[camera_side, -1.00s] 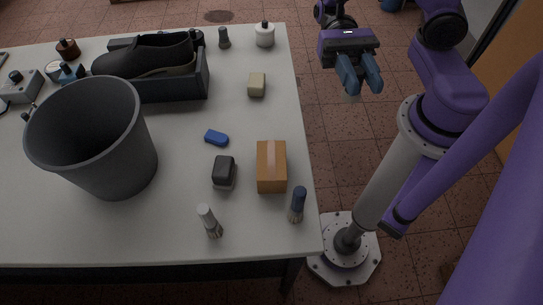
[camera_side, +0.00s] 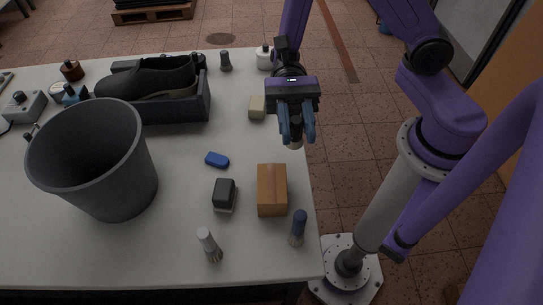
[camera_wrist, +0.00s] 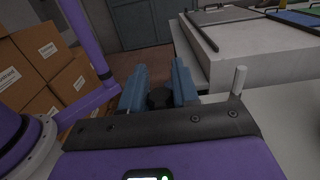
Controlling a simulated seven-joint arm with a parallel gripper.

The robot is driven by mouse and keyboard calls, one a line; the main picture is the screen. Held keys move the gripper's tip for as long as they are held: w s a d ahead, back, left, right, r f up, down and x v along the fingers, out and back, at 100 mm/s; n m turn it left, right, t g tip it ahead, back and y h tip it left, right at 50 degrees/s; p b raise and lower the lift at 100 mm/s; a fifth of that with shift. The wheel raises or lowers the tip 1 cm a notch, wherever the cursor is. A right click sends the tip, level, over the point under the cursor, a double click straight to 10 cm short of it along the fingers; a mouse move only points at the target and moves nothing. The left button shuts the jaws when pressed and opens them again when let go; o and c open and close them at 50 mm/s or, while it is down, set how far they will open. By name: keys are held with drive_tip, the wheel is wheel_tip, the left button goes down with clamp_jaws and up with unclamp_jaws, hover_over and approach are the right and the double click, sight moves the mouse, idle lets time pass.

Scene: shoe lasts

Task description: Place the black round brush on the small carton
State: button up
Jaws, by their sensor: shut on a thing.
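My gripper (camera_side: 296,136) is above the table's right edge in the side view, farther back than the carton and higher. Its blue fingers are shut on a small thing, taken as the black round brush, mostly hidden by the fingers. A pale tip of the brush (camera_side: 295,145) shows below them. In the wrist view a dark round end of it (camera_wrist: 158,98) shows between the fingers of my gripper (camera_wrist: 158,88). The small carton (camera_side: 272,191), brown with a lighter tape strip, lies on the table near the right edge. Its top is bare.
A blue-handled brush (camera_side: 298,227) stands close to the carton's front right. A black block (camera_side: 224,194) is left of it, a white-handled brush (camera_side: 208,243) in front. A grey bin (camera_side: 95,165) and shoe tray (camera_side: 178,108) fill the left.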

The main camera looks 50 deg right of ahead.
drive_tip(key=w+a+f, duration=0.2)
drive_tip(key=f, duration=0.1)
drive_tip(key=w+a+f, duration=0.1)
drive_tip(key=f, duration=0.1)
drive_tip(key=shift+a+f, duration=0.1)
drive_tip(key=shift+f, duration=1.55)
drive_tip(key=shift+f, duration=0.1)
drive_tip(key=o, duration=1)
drive_tip(key=shift+o, duration=0.2)
